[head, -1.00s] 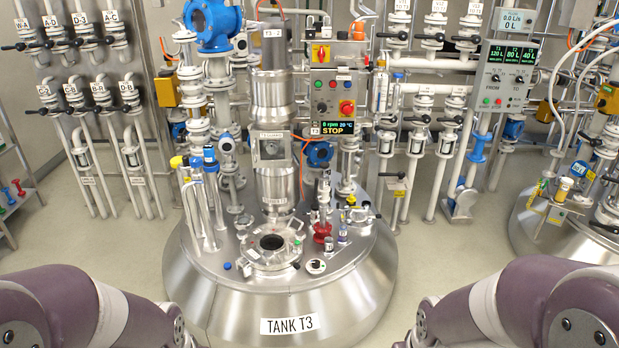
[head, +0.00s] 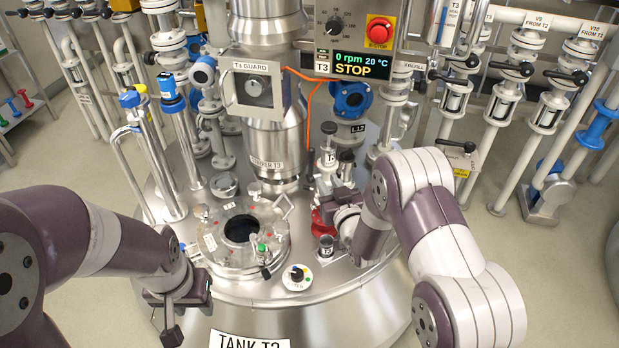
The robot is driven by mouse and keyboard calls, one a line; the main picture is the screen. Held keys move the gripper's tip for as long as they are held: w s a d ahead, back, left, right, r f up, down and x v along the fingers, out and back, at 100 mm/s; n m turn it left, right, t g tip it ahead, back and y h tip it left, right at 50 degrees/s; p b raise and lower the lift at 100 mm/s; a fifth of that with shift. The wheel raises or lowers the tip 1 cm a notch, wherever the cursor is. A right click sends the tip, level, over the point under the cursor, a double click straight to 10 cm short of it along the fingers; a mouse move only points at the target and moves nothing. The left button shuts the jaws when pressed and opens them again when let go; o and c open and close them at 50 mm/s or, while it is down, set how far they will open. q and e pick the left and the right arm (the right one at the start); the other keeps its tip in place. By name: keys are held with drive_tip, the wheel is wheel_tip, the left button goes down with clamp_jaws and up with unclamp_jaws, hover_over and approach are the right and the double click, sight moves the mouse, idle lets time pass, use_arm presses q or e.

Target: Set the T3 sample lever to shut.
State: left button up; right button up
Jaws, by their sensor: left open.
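Tank T3 (head: 330,315) stands in front of me in the head view. On its lid, right of the round open hatch (head: 240,230), is a red fitting (head: 322,222) with dark-topped fittings behind it. A small round dial with a black knob (head: 297,275) sits in front of the hatch. I cannot read a label that marks the sample lever, nor tell its position. My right gripper (head: 345,216) is at the red fitting, partly hidden by its own arm; contact and jaw state are unclear. My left gripper (head: 175,325) is open and empty, left of the tank label.
The stirrer column (head: 277,150) with the T3 guard (head: 252,84) rises behind the hatch. Slanted pipes (head: 160,160) stand on the lid's left. The control box with a STOP display (head: 352,64) hangs above. Valve pipes (head: 520,100) line the right back.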

sight(312, 160)
drive_tip(key=shift+t+y, duration=0.3)
drive_tip(key=shift+t, duration=0.2)
drive_tip(key=x, duration=0.8)
drive_tip(key=b+x, duration=0.1)
drive_tip(key=x, duration=0.3)
drive_tip(key=shift+w+a, duration=0.25)
drive_tip(key=shift+a, duration=0.15)
drive_tip(key=shift+f, duration=0.1)
clamp_jaws()
